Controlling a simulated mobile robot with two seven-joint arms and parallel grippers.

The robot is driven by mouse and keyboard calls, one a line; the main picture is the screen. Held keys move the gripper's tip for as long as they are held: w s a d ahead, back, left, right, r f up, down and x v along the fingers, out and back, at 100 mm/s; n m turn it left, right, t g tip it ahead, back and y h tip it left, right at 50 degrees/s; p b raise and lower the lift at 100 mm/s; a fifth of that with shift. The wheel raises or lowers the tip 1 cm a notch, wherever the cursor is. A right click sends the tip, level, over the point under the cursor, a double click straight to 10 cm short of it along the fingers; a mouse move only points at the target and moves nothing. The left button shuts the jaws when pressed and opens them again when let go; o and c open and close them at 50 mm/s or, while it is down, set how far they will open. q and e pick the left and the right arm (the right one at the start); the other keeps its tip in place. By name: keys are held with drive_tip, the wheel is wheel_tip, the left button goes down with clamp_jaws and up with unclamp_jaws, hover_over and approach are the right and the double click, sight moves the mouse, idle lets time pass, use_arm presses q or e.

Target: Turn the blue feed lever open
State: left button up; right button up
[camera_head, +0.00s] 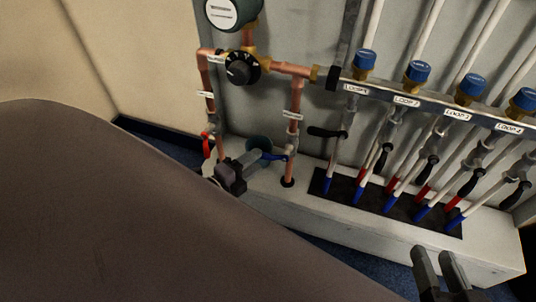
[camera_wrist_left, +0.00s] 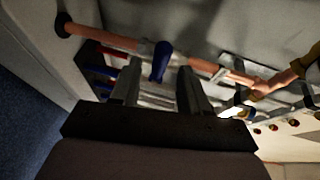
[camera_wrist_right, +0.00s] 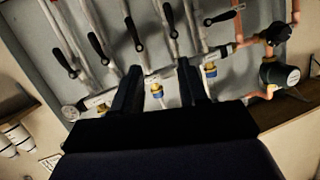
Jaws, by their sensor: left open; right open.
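The blue feed lever (camera_head: 273,156) is on the right copper riser pipe (camera_head: 295,115) in the head view, pointing left from its valve. In the left wrist view the blue lever (camera_wrist_left: 161,62) shows end-on between the fingers, near their tips. My left gripper (camera_head: 238,168) is open in front of the lever. I cannot tell whether the fingers touch it. The left gripper's fingers also show in the left wrist view (camera_wrist_left: 158,80). My right gripper (camera_head: 440,262) is open and empty at the lower right, away from the lever.
A red lever (camera_head: 206,144) is on the left copper riser. A black dial (camera_head: 242,68) sits above. The manifold bar (camera_head: 432,108) with several blue caps and black levers is to the right. The white ledge (camera_head: 345,222) runs below; blue floor lies in front.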

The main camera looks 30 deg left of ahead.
sight(269, 157)
use_arm(q)
drive_tip(key=b+x, duration=0.1)
drive_tip(key=x, duration=0.5)
drive_tip(key=shift+b, duration=0.4)
clamp_jaws()
